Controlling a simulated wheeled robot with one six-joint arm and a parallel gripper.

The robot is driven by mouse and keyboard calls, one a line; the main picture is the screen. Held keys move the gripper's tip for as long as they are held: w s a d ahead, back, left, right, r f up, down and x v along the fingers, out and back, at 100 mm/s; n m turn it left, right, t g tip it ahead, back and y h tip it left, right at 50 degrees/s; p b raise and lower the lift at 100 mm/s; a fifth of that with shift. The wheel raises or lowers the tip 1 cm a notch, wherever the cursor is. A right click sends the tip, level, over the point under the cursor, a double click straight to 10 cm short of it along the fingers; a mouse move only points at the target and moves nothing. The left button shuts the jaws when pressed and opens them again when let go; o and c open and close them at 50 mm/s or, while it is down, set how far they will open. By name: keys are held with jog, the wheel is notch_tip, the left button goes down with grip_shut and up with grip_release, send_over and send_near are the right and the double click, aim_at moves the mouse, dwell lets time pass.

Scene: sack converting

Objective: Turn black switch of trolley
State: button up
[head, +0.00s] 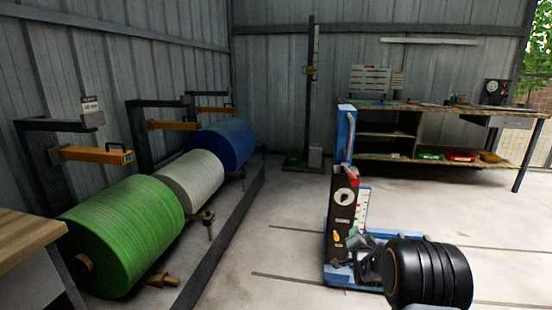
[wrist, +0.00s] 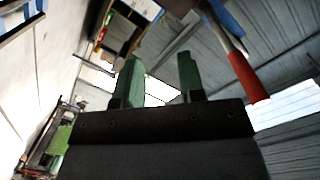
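The trolley stands right of centre in the head view, with a blue frame (head: 345,135) and a dark upright panel (head: 341,216). The panel carries a white round plate (head: 343,197) with a small dark mark, which may be the black switch; it is too small to be sure. A yellow part sits lower on the panel. My gripper (wrist: 159,72) shows two green fingers standing apart with nothing between them. In the head view, my arm is in front of the trolley's lower part and hides some of it. No switch can be made out in the wrist view.
A red bar (wrist: 248,77) is close on the right in the wrist view. Green (head: 125,230), white (head: 190,180) and blue (head: 228,145) rolls line the left. A workbench (head: 430,107) stands at the back right. The floor between rolls and trolley is clear.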

jog(key=s+a+r+n+g+y+p, duration=0.1)
jog(key=s+a+r+n+g+p, duration=0.15)
jog(key=r+p, duration=0.45)
jog(key=s+a+r+n+g+p, duration=0.15)
jog(key=s+r+p, duration=0.25)
jog(key=r, duration=0.6)
jog(key=s+a+r+n+g+y+p, duration=0.1)
jog(key=s+a+r+n+g+p, duration=0.2)
jog(key=s+r+p, duration=0.8)
jog(key=s+a+r+n+g+y+p, duration=0.1)
jog(key=s+a+r+n+g+p, duration=0.2)
jog(key=s+r+p, duration=0.9)
jog(key=s+a+g, duration=0.2)
jog(key=s+g, duration=0.1)
jog(key=s, duration=0.3)
jog(key=shift+a+r+n+p, duration=0.25)
jog(key=shift+r+n+p, duration=0.05)
jog(key=shift+r+n, duration=0.1)
jog(key=shift+s+d, duration=0.1)
